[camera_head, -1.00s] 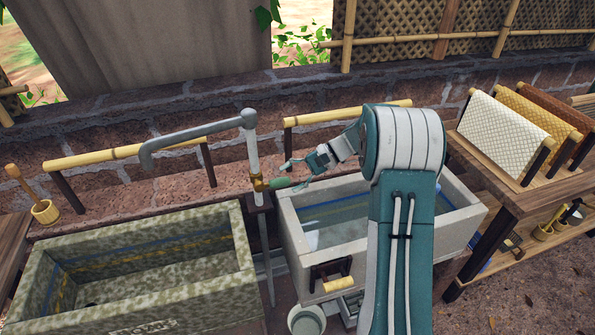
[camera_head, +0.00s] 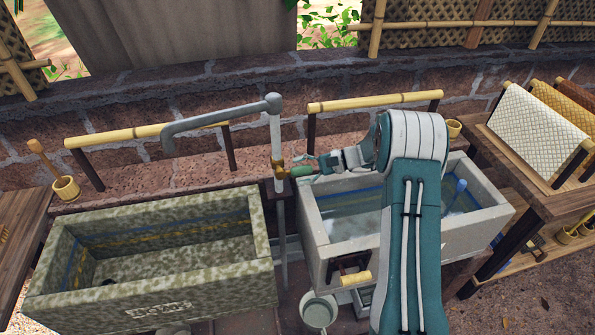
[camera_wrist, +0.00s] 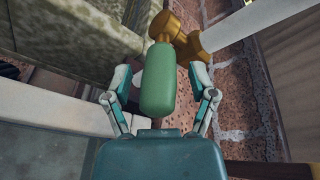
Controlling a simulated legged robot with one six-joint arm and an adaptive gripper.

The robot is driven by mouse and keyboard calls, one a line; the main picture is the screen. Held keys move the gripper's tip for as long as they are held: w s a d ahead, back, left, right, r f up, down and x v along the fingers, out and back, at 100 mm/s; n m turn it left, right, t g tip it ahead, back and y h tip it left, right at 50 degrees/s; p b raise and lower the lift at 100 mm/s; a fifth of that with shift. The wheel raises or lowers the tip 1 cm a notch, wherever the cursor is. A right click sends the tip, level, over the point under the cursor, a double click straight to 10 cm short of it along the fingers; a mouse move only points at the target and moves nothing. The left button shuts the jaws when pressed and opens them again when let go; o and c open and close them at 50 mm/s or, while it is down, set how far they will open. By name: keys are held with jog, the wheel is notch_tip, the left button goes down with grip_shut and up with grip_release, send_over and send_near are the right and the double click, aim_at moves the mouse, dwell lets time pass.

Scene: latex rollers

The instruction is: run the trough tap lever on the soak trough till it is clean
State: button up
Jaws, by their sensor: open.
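The tap lever is a green grip (camera_head: 300,171) on a brass valve (camera_head: 278,174) of the grey standpipe, pointing right. In the wrist view the green lever (camera_wrist: 158,82) lies between my open fingers, with a visible gap on each side. My gripper (camera_wrist: 162,76) is open around it and holds nothing. In the head view my gripper (camera_head: 313,166) is at the lever's right end, partly hidden by my arm. The soak trough (camera_head: 150,302) is mottled, mossy stone at left, stained inside, with no water visible. The grey spout (camera_head: 215,120) reaches left towards its back edge; no flow shows.
A pale basin (camera_head: 480,228) with water and a blue object stands right of the pipe, under my arm. Bamboo rails (camera_head: 375,102) run behind. A wooden ladle (camera_head: 65,187) is at left. A rack with draped sheets (camera_head: 535,127) stands at right.

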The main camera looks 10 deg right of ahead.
jog(key=shift+w+a+f, duration=0.1)
jog(key=shift+a+f, duration=0.05)
jog(key=shift+a, duration=0.4)
jog(key=shift+c, duration=0.3)
grip_shut()
